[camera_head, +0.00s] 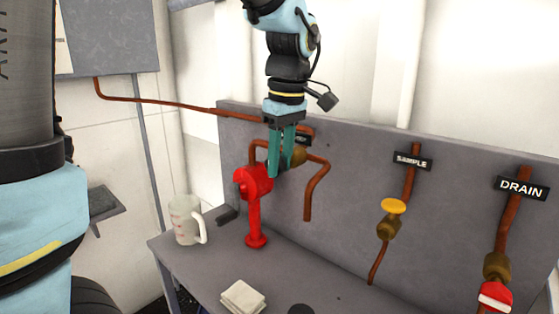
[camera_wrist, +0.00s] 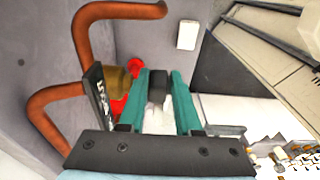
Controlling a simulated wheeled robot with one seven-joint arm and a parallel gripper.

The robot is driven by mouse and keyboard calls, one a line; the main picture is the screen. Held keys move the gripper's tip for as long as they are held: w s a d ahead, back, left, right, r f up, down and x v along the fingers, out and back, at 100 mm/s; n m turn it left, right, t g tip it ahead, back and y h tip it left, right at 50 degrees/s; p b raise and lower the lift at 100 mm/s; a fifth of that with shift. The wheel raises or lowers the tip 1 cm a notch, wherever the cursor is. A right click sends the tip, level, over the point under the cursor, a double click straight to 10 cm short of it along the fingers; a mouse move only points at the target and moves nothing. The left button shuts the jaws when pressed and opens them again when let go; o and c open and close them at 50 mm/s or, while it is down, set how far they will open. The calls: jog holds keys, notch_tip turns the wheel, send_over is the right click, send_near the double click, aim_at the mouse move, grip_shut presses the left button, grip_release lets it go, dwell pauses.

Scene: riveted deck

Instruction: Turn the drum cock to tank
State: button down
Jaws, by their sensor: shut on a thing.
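The drum cock (camera_head: 298,156) has a brass body joined to copper pipes on the grey back panel. Its brass body (camera_wrist: 117,84) also shows at left in the wrist view, beside a black label plate (camera_wrist: 100,104) too oblique to read. My gripper (camera_head: 281,172) points down in front of the cock, with teal fingers. In the wrist view my gripper (camera_wrist: 160,76) is shut on a dark handle (camera_wrist: 157,88) between the fingers, next to the brass body. Which way the handle points is hard to tell. The fingers hide part of the cock and label in the head view.
A red hand pump (camera_head: 255,190) stands close below my gripper. The SAMPLE valve (camera_head: 389,227) and DRAIN valve (camera_head: 496,268) are on pipes to the right.

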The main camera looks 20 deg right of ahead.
jog(key=c, duration=0.6)
grip_release()
notch_tip(320, 180, up, 11)
jog(key=s+b, duration=0.1)
jog(key=b, duration=0.1)
jog(key=shift+s+d+f, duration=0.15)
jog(key=shift+d, duration=0.2)
jog(key=w+a+f+m, duration=0.2)
jog(key=w+a+f, duration=0.35)
jog(key=f, duration=0.25)
jog(key=s+a+f+m, duration=0.2)
jog(key=a+f+m, duration=0.3)
jog(key=a+f, duration=1.3)
jog(key=a, duration=0.2)
jog(key=shift+s+a+f+h, duration=0.25)
jog(key=shift+a+h, duration=0.15)
